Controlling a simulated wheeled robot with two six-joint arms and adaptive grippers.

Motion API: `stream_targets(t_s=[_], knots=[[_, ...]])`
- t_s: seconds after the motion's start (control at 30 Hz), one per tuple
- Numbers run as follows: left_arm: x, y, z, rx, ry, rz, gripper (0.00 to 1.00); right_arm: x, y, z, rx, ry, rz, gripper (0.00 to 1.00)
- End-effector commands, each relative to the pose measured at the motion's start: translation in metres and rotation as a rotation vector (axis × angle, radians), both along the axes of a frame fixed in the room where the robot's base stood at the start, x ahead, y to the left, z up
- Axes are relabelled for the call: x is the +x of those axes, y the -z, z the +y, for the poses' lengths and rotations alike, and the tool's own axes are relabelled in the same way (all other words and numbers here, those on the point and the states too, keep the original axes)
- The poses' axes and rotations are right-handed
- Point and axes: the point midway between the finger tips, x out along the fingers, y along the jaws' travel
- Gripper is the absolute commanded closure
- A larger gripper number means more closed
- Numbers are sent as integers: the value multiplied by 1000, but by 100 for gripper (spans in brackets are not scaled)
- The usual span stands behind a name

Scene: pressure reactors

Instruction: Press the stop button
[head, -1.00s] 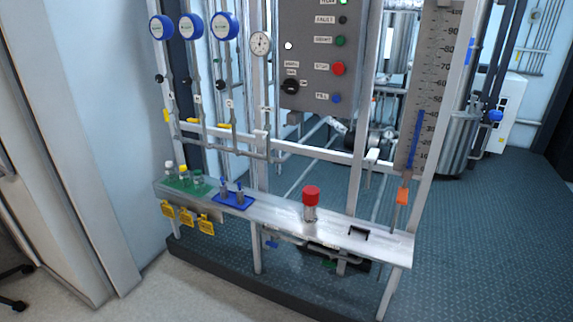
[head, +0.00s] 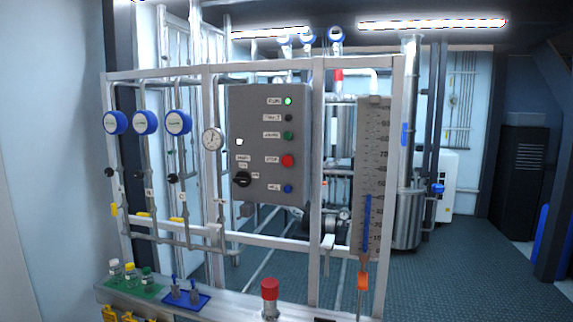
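The stop button (head: 288,161) is a round red button on the right side of a grey control panel (head: 262,215), with a small label to its left. The panel is fixed to a white metal frame. Above the stop button are a green button (head: 289,136), a dark one and a lit green run light (head: 288,101). Below it is a blue button (head: 288,188). A black rotary knob (head: 241,179) sits at the panel's lower left. Neither of my grippers is in the head view.
A white shelf (head: 232,303) below the panel carries small bottles (head: 130,273), a blue tray (head: 187,299) and a red-capped container (head: 270,291). Blue-rimmed gauges (head: 147,122) are at left. A measuring scale (head: 371,175) stands right. Floor at right is open.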

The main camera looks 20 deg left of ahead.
Motion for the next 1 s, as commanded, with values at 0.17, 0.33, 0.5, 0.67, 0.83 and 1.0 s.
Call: stream_targets(t_s=[0.17,0.33,0.5,0.67,0.83,1.0], knots=[[0,0,0,0,0,0,60,0,0,0,0,0,0,60],[0,0,0,0,0,1,78,0,0,0,0,0,0,60],[0,0,0,0,0,0,100,0,0,0,-1,0,0,60],[0,0,0,0,0,0,100,0,0,-1,-1,0,0,60],[0,0,1,1,0,0,100,0,0,-1,-1,0,0,60],[0,0,1,1,0,0,100,0,0,-1,-1,0,0,60]])
